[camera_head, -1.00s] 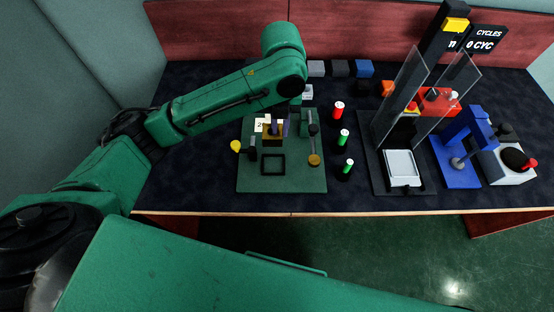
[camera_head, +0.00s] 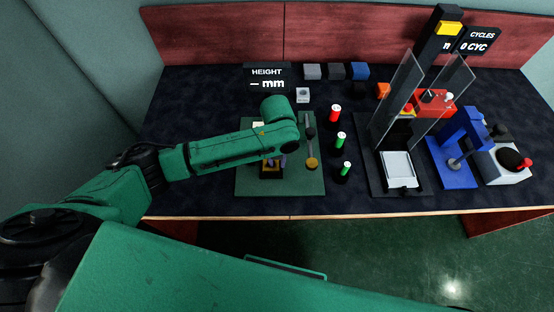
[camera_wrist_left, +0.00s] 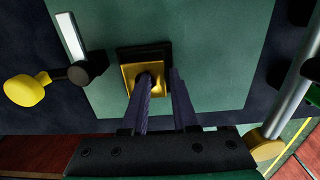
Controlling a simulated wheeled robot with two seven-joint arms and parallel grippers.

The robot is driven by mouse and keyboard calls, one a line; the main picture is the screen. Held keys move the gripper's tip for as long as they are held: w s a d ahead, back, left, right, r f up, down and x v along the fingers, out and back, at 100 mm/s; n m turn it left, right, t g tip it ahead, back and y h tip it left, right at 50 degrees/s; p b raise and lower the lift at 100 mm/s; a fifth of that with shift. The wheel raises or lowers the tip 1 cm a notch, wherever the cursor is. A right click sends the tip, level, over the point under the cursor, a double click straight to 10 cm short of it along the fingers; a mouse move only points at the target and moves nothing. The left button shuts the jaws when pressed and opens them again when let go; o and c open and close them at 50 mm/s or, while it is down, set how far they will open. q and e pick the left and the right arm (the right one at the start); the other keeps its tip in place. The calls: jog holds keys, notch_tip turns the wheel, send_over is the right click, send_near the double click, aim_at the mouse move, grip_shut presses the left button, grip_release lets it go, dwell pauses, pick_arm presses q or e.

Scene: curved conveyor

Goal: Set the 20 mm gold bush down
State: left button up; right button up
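The gold bush (camera_wrist_left: 130,78) is a square block with a round hole, seen from above in the left wrist view. It lies within the outline of a black square frame (camera_wrist_left: 150,51) on the green plate (camera_wrist_left: 215,60). In the head view the bush (camera_head: 270,175) shows low under my left arm, partly hidden. My left gripper (camera_wrist_left: 162,76) has one purple-grey finger at the bush's hole and the other along its right side, with the bush's wall between them. Whether the bush's underside touches the plate is hidden. My right gripper is not in view.
A yellow knob (camera_wrist_left: 24,90) stands left of the frame; a post with a gold knob (camera_head: 312,162) stands right. Red (camera_head: 335,113) and green (camera_head: 341,138) capped cylinders line the plate's right side. A height display (camera_head: 267,78) stands behind. Clear panels (camera_head: 398,92) rise farther right.

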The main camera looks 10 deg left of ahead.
aim_at(277, 163)
pick_arm(q)
jog(key=shift+o, duration=0.6)
jog(key=shift+r, duration=0.1)
notch_tip(277, 163, up, 12)
